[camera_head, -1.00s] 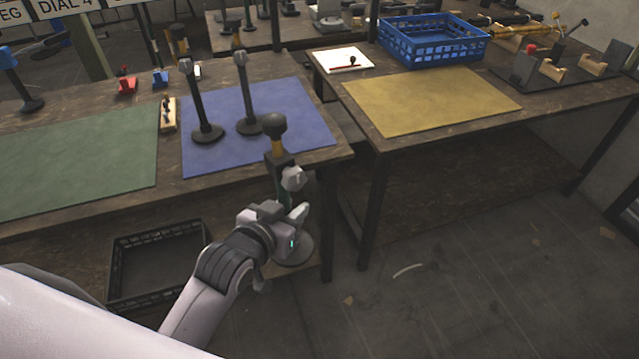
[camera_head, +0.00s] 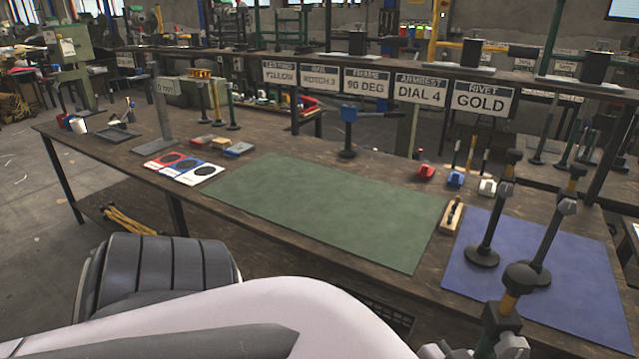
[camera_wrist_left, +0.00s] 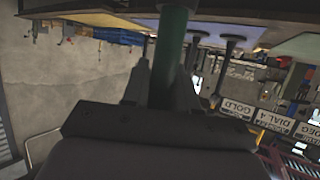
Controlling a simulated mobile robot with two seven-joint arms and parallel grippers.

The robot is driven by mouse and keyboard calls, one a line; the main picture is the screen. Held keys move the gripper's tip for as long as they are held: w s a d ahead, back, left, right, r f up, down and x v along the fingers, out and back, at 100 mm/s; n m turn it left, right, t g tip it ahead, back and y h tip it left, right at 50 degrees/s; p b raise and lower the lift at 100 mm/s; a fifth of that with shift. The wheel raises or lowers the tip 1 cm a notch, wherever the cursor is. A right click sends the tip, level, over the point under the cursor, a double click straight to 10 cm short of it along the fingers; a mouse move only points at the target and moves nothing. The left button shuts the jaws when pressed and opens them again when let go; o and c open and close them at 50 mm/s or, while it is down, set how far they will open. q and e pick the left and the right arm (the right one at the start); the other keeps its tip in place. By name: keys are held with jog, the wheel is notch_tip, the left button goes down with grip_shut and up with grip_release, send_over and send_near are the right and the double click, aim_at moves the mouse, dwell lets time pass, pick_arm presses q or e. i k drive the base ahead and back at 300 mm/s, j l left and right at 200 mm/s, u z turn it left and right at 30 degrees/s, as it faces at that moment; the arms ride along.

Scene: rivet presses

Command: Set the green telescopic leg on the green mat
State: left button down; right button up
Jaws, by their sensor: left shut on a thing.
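The green telescopic leg (camera_head: 505,318) stands upright at the bottom right of the head view, with a black knob on top and a yellow section below it. Its lower part is cut off by the frame. In the left wrist view its green tube (camera_wrist_left: 174,48) passes between the fingers of my left gripper (camera_wrist_left: 163,85), which is shut on it. Only a bit of that gripper shows at the bottom edge of the head view. The green mat (camera_head: 335,210) lies flat and bare mid-table, left of the leg. My right gripper is not in view.
A blue mat (camera_head: 598,290) bears two dark legs (camera_head: 490,225) (camera_head: 552,232). A wooden block (camera_head: 452,216) sits between the mats. Red (camera_head: 425,173), blue (camera_head: 455,179) and white (camera_head: 487,187) pieces and a blue-topped stand (camera_head: 348,130) line the green mat's far side.

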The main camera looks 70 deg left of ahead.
aim_at(322, 193)
jog(key=k+j, duration=0.1)
jog(key=j, duration=0.9)
jog(key=k+j, duration=0.1)
jog(key=j, duration=0.95)
jog(key=k+j, duration=0.1)
jog(key=j, duration=0.9)
jog(key=k+j, duration=0.1)
jog(key=j, duration=0.9)
jog(key=k+u, duration=0.05)
